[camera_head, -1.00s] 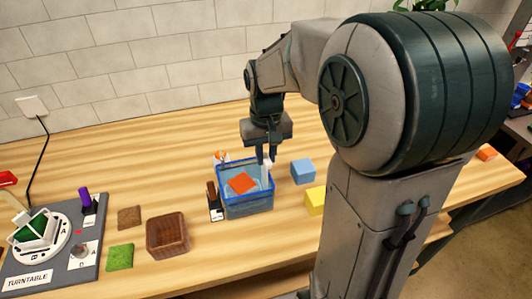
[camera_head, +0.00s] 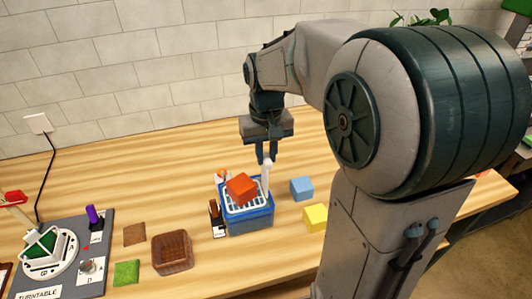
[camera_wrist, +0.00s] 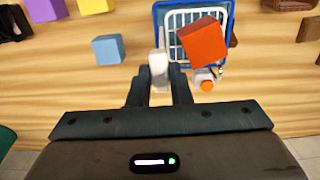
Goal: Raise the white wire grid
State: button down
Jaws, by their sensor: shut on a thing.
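The white wire grid (camera_head: 247,209) is level with the top of the blue crate (camera_head: 250,224), and a red-orange block (camera_head: 241,188) sits on it. The grid also shows in the wrist view (camera_wrist: 179,19), with the block (camera_wrist: 203,40) covering part of it. A white upright handle (camera_head: 265,181) stands at the grid's right side in the head view. My gripper (camera_head: 266,159) is shut on the top of this handle, which shows between the fingers in the wrist view (camera_wrist: 159,70).
A blue cube (camera_head: 301,188) and a yellow cube (camera_head: 316,217) stand right of the crate. A small dark upright item (camera_head: 215,213) stands close to its left. A brown basket (camera_head: 172,252) and a turntable station (camera_head: 60,255) are farther left.

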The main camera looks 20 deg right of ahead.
jog(key=c, duration=1.4)
grip_release()
jog(key=shift+w+r, duration=0.15)
jog(key=shift+r, duration=0.2)
jog(key=shift+o, duration=0.4)
jog(key=shift+f, duration=0.1)
notch_tip(320, 180, up, 14)
jog(key=shift+b, duration=0.45)
jog(key=shift+s+f, duration=0.1)
jog(key=shift+s, duration=0.1)
jog(key=s+f+t, duration=0.3)
jog(key=s+f, duration=1.1)
jog(key=shift+s+t, duration=0.25)
jog(key=shift+t, duration=0.15)
